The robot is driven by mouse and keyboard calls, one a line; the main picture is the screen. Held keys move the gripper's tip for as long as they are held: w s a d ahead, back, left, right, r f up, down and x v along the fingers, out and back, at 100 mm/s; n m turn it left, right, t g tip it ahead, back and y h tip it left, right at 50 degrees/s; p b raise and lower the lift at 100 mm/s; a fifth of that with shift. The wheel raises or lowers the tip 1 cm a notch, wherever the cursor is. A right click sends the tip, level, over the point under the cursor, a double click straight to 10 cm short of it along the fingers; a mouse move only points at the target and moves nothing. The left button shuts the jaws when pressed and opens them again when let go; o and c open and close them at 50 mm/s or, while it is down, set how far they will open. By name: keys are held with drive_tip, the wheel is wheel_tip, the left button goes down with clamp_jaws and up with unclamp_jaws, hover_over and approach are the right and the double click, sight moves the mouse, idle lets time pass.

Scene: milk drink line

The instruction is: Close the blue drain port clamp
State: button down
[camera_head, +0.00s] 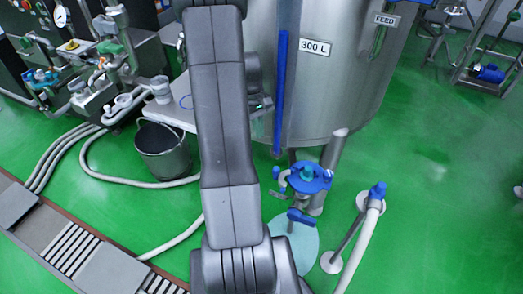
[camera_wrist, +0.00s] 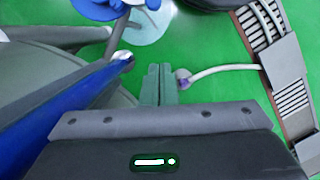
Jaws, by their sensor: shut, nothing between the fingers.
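Blue drain fittings (camera_head: 309,178) with a teal knob sit under the tank's front edge in the head view. A blue lever-like part (camera_head: 299,217) is just below them. I cannot tell which part is the clamp or whether it is open. Blue parts (camera_wrist: 100,8) also show, cut off, at the top of the wrist view. My gripper (camera_wrist: 161,72) is shut and empty over the green floor, apart from these blue parts. In the head view my arm mostly hides it, beside the tank wall.
The steel tank (camera_head: 345,80) carries an upright blue strip (camera_head: 280,95), which appears close on the left in the wrist view (camera_wrist: 75,100). A hose with a blue end (camera_head: 377,190) stands on the right. A bucket (camera_head: 163,155) stands left. Green floor is open at far right.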

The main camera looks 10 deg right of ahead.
approach(281, 175)
wheel_tip(281, 175, down, 5)
drive_tip(key=w+a, duration=0.2)
drive_tip(key=a, duration=0.1)
drive_tip(key=shift+s+d+b, duration=0.3)
drive_tip(key=shift+s+b, duration=0.05)
drive_tip(key=shift+s, duration=0.15)
